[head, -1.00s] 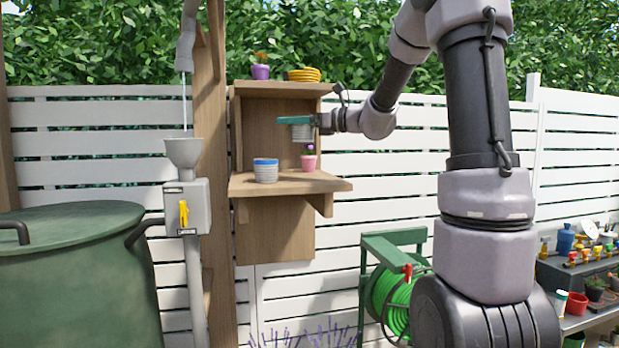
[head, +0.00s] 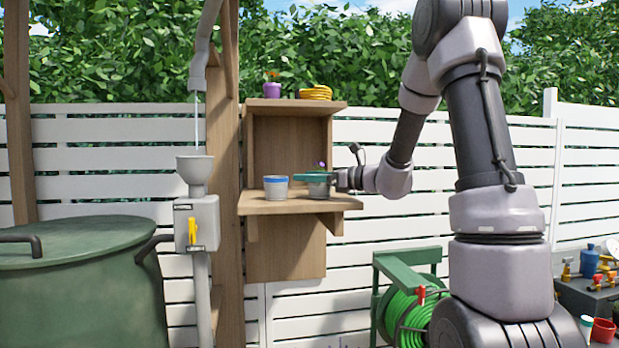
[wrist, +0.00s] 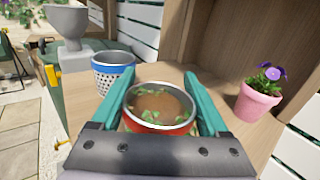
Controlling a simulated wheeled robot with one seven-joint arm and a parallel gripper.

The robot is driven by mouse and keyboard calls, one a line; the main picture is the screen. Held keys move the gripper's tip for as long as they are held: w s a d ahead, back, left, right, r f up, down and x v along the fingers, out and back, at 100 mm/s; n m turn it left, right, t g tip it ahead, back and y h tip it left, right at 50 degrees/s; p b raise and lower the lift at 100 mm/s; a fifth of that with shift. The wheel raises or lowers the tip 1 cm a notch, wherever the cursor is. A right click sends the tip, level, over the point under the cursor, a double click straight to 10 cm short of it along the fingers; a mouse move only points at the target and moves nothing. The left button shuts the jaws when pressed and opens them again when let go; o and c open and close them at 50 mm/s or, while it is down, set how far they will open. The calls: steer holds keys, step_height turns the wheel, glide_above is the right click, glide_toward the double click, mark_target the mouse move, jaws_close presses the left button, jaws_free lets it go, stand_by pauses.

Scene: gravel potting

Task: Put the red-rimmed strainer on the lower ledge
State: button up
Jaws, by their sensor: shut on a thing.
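The red-rimmed strainer (wrist: 160,106) is between the green fingers of my gripper (head: 311,177) in the wrist view, upright, with brown stuff and green bits inside. My gripper is shut on it. In the head view the strainer's grey body (head: 319,190) shows under the fingers and its rim is hidden. It is over the lower ledge (head: 290,207), with its bottom at or just above the wood; I cannot tell if it touches.
A blue-rimmed strainer (head: 276,189) stands on the ledge to the left. A pink pot with a purple flower (wrist: 258,100) stands to the right in the wrist view. A purple pot (head: 271,90) and a yellow stack (head: 315,93) are on the top shelf.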

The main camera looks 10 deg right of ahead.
steer(key=o, duration=1.3)
steer(key=shift+f, duration=0.1)
steer(key=shift+c, duration=0.2)
